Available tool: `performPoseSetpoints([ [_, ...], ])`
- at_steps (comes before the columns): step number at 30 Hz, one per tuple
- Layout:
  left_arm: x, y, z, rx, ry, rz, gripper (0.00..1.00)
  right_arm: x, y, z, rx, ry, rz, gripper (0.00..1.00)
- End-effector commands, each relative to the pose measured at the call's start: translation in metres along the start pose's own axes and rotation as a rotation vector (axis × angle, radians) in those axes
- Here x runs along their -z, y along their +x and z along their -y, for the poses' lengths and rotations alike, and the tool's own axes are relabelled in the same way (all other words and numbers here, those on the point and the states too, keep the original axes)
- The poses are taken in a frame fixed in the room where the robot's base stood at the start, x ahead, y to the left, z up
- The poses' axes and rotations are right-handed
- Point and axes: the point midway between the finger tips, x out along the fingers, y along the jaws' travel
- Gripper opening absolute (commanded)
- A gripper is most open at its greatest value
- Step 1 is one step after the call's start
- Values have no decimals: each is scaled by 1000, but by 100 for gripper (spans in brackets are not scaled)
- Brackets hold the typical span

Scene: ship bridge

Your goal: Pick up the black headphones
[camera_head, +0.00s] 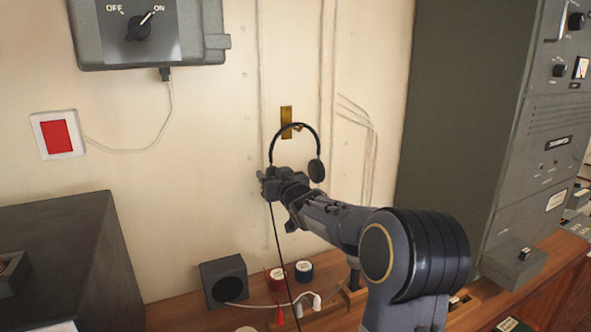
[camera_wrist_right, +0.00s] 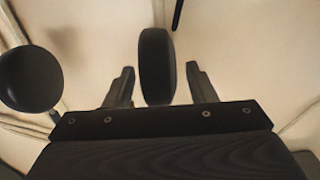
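The black headphones (camera_head: 300,125) hang by their headband from a brass hook (camera_head: 286,121) on the cream wall. Their right ear cup in the head view (camera_head: 317,171) hangs free, and a black cable runs down from the other side. My right gripper (camera_head: 266,180) is at the left ear cup and mostly hides it. In the right wrist view, one ear cup (camera_wrist_right: 155,66) stands between the two fingers, with a gap on each side. The other ear cup (camera_wrist_right: 31,79) shows at the left, outside the fingers. My left gripper is not in view.
Below is a wooden desk (camera_head: 180,314) with a small black speaker (camera_head: 224,282), red and blue spools (camera_head: 304,271) and white-tipped cables. A tall grey cabinet (camera_head: 450,110) stands at the right. A grey switch box (camera_head: 195,35) hangs upper left. Thin conduits run along the wall.

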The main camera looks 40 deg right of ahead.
Motion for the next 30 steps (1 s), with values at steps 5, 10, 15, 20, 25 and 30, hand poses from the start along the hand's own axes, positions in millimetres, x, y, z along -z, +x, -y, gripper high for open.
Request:
performPoseSetpoints([
  [5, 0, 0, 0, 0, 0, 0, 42, 0, 0, 0, 0, 0, 0, 27],
  [10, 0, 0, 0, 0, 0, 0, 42, 1, 0, 0, 1, 0, -3, 11],
  [15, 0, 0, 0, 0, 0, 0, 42, 2, 0, 0, 1, 0, -3, 11],
  [20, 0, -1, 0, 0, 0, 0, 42, 7, 0, 0, 2, -1, -5, 11],
  [25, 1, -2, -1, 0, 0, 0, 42, 27, 0, 0, 1, -1, -7, 11],
  [30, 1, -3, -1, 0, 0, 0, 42, 60, -22, -2, 0, 2, -10, 11],
])
